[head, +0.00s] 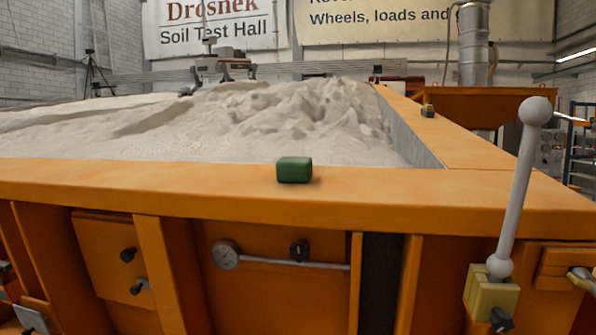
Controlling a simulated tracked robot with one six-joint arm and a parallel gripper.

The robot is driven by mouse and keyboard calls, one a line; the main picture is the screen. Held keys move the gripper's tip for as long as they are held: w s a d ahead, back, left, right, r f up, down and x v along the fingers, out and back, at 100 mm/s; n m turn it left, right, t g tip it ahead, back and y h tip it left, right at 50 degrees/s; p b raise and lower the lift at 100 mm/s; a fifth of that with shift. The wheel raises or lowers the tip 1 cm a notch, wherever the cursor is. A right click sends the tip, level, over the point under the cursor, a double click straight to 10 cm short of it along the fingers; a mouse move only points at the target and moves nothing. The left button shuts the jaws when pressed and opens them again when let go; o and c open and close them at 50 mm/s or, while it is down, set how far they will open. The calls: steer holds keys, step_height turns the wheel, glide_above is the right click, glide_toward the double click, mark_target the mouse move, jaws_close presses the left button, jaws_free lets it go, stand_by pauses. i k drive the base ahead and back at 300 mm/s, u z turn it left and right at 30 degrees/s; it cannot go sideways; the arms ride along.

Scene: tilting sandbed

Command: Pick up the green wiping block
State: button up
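The green wiping block (294,170) is a small dark green box with rounded edges. It lies on the flat top of the orange front rim (150,180) of the sandbed, near the middle of the head view. Nothing touches it except the rim, and its front face and top are unobstructed. My gripper does not show in the head view.
Pale sand (200,125) fills the bed behind the rim, heaped towards the back right. A grey lever with a ball knob (536,111) rises at the front right, above rim height. A small dark item (428,111) sits on the right rim. The front rim beside the block is clear.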

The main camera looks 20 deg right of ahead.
mark_target(289, 169)
steer(key=z, duration=0.05)
steer(key=k, duration=0.5)
steer(key=u, duration=1.95)
steer(key=i, duration=0.35)
steer(key=z, duration=0.05)
